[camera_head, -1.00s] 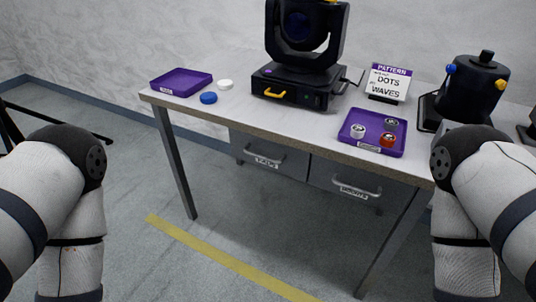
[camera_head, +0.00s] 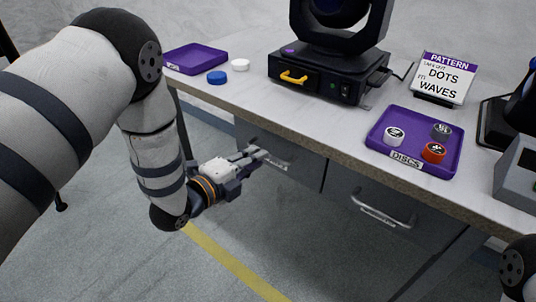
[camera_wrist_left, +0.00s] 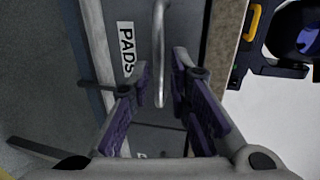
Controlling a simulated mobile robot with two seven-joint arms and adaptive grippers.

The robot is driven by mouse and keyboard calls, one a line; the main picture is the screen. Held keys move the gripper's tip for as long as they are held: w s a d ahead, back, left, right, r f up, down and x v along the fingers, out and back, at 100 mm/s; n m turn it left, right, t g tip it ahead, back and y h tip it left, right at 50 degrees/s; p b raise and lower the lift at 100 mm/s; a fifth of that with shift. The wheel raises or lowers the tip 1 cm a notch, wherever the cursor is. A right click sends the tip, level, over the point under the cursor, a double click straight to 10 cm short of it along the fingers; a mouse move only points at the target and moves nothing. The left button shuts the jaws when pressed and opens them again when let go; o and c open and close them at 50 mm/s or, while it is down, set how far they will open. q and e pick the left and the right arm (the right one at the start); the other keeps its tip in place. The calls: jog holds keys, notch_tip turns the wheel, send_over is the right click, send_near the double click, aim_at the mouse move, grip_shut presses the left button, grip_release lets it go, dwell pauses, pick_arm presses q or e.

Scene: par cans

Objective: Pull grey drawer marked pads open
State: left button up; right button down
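The grey drawer marked pads (camera_head: 307,166) is under the left part of the table and looks shut. Its PADS label (camera_wrist_left: 126,48) reads clearly in the left wrist view. Its handle (camera_wrist_left: 159,50) is a metal bar, partly hidden by my gripper in the head view. My left gripper (camera_head: 260,155) is at the drawer front. In the left wrist view its fingers (camera_wrist_left: 161,75) are apart, one on each side of the handle. I see no contact with the bar. My right gripper is out of view; only part of that arm shows at the lower right.
A second grey drawer (camera_head: 370,195) with its own handle is to the right. The tabletop (camera_head: 310,118) holds a stage light (camera_head: 325,80), a purple disc tray (camera_head: 380,140), a pattern sign (camera_head: 443,78) and another purple tray (camera_head: 196,58). The floor before the drawers is open.

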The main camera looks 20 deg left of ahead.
pick_arm(q)
jog(key=x, duration=0.4)
jog(key=shift+w+d+f, duration=0.1)
jog(key=shift+w, duration=0.15)
grip_shut()
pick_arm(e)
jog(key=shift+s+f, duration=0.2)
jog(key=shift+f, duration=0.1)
pick_arm(q)
jog(key=shift+s, duration=0.1)
